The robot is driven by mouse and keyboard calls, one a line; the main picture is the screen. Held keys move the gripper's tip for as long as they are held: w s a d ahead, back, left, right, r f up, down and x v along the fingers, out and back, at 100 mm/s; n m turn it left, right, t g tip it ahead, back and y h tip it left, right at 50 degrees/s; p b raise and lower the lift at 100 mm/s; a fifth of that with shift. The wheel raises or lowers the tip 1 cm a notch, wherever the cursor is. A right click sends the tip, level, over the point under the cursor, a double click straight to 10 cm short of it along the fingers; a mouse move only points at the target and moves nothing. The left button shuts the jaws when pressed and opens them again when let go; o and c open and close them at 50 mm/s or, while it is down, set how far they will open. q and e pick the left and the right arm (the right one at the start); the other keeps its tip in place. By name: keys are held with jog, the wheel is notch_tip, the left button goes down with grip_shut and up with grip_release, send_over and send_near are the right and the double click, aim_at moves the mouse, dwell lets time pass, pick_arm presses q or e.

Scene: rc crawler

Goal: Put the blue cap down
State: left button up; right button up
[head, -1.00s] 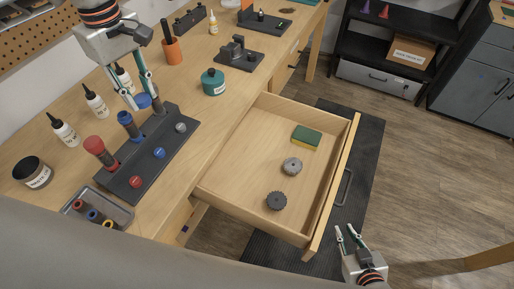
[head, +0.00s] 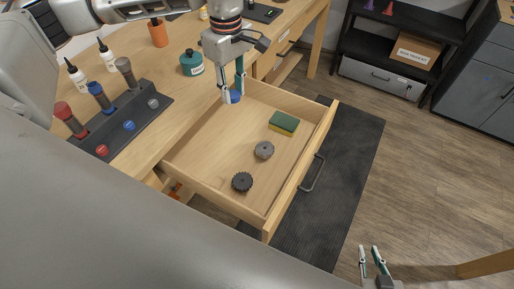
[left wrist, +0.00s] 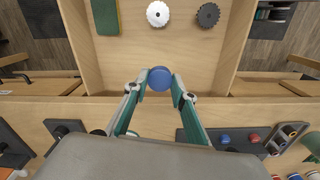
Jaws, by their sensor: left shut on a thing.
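My left gripper (head: 232,98) is shut on the blue cap (head: 236,97), a small round disc held between the fingertips. In the head view it hangs over the back end of the open wooden drawer (head: 222,200), beside the workbench. In the left wrist view the cap (left wrist: 160,79) sits between the two fingertips (left wrist: 160,82), with the drawer floor beyond it. My right gripper (head: 372,264) is empty, its fingers apart, low at the bottom right of the head view.
The drawer holds a green sponge (head: 284,123), a light grey gear (head: 264,149) and a dark gear (head: 242,181). Bare drawer floor lies left of them. A dark rack (head: 112,140) with coloured tools, a teal jar (head: 192,63) and white bottles (head: 76,75) stand on the bench.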

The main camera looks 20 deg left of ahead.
aim_at(242, 144)
pick_arm(q)
jog(key=shift+w+d+f, duration=0.15)
jog(key=shift+d+f, duration=0.1)
jog(key=shift+d, duration=0.1)
jog(key=shift+d+f, duration=0.15)
jog(key=shift+f, duration=0.15)
notch_tip(242, 144, down, 20)
jog(key=shift+w+r, duration=0.1)
jog(key=shift+r, duration=0.15)
jog(key=shift+f, duration=0.15)
jog(key=o, duration=1.1)
